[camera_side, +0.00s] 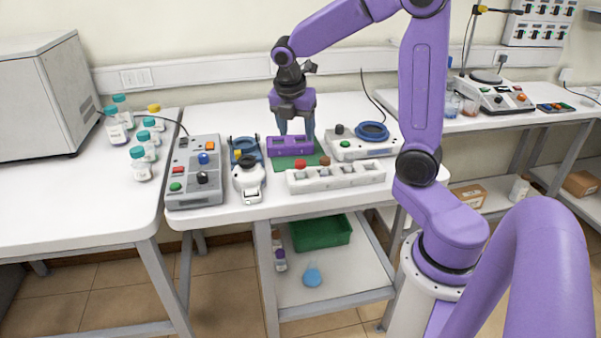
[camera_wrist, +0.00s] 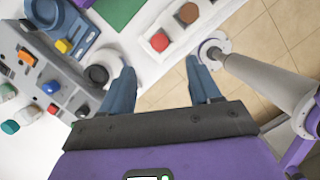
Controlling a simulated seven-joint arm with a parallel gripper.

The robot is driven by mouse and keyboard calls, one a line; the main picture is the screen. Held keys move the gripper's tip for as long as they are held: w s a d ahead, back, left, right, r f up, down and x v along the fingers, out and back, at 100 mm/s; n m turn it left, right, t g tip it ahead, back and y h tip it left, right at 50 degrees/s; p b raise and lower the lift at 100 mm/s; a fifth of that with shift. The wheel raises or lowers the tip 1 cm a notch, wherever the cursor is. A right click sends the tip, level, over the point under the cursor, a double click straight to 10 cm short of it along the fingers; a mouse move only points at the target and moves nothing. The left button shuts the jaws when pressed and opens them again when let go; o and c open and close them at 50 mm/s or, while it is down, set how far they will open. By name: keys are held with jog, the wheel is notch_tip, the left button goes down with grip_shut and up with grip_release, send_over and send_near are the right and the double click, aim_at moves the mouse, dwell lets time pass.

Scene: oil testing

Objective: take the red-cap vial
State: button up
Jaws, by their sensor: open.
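The red-cap vial (camera_side: 300,164) sits in the left end of the white rack (camera_side: 350,178); only its red cap shows above the rack. The red cap also shows in the wrist view (camera_wrist: 159,41), beyond my fingertips and between their lines. A brown-cap vial (camera_side: 325,160) stands beside it in the same rack. My gripper (camera_side: 296,132) is open and empty, pointing down, and in the side view it overlaps the purple block (camera_side: 290,147) behind the white rack. In the wrist view its two blue-grey fingers (camera_wrist: 160,72) are spread apart and apart from the cap.
A grey control box (camera_side: 193,170) and a white device (camera_side: 248,180) stand left of the rack. A device with a blue ring (camera_side: 371,131) is at the right. A green mat (camera_side: 318,154) lies behind the rack. Several capped bottles (camera_side: 140,164) stand on the left table.

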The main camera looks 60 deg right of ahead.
aim_at(300, 162)
jog(key=x, duration=0.8)
jog(key=shift+a, duration=0.1)
jog(key=shift+a+x, duration=0.1)
jog(key=shift+x, duration=1.1)
jog(key=shift+a+x, duration=0.15)
jog(key=shift+x, duration=1.1)
jog(key=c, duration=1.1)
jog(key=shift+r, duration=0.1)
